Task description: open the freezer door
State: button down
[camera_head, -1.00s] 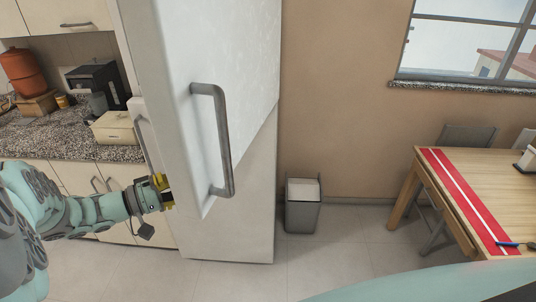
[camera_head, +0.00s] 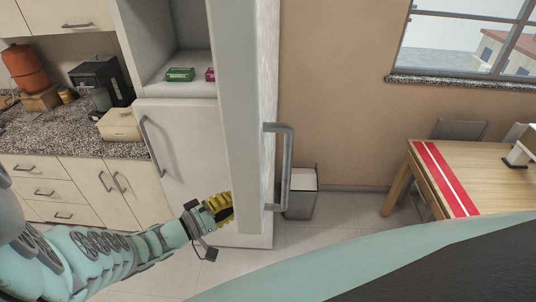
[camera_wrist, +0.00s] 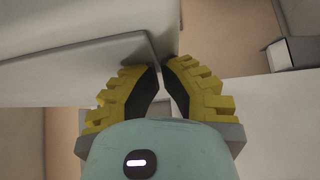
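The tall white fridge-freezer has its upper door (camera_head: 238,110) swung well open, seen nearly edge-on in the head view. A grey bar handle (camera_head: 289,165) is on the door's right-hand face. The lower door (camera_head: 185,150) is shut, with its own grey handle (camera_head: 152,147). My gripper (camera_head: 226,203), with yellow fingers, is at the lower part of the open door, on its inner side. In the wrist view my gripper (camera_wrist: 162,68) has its fingertips close together near the door's lower edge (camera_wrist: 105,48). It holds nothing that I can see, and any contact is unclear.
The open compartment holds a green box (camera_head: 180,75) and a pink box (camera_head: 210,74). A grey bin (camera_head: 301,195) stands on the floor behind the door. A counter (camera_head: 50,135) is at left and a wooden table (camera_head: 480,170) at right. Floor shows between.

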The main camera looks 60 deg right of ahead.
aim_at(282, 205)
jog(key=shift+t+h, duration=0.5)
jog(key=shift+t, duration=0.2)
jog(key=s+d, duration=0.1)
jog(key=s, duration=0.2)
jog(key=s+d, duration=0.2)
jog(key=s, duration=0.1)
jog(key=s+d+b, duration=0.1)
jog(key=s+d, duration=0.1)
jog(key=s, duration=0.1)
jog(key=shift+d+r, duration=0.1)
jog(key=shift+s+d+r+n+t+b, duration=0.1)
jog(key=shift+s+d+n+t+b, duration=0.2)
jog(key=shift+n+t, duration=0.25)
jog(key=shift+s+d+n+t+b, duration=0.2)
jog(key=shift+s+n+t+b, duration=0.2)
jog(key=shift+n+t, duration=0.15)
jog(key=shift+s+d+n+t+b, duration=0.35)
jog(key=shift+s+n+t+b, duration=0.05)
jog(key=shift+s+t, duration=0.1)
jog(key=shift+s+d+b, duration=0.45)
jog(key=shift+s+d, duration=0.2)
jog(key=shift+s, duration=0.25)
jog(key=shift+s+d+b, duration=0.4)
jog(key=shift+s+d, duration=0.2)
jog(key=shift+s, duration=0.3)
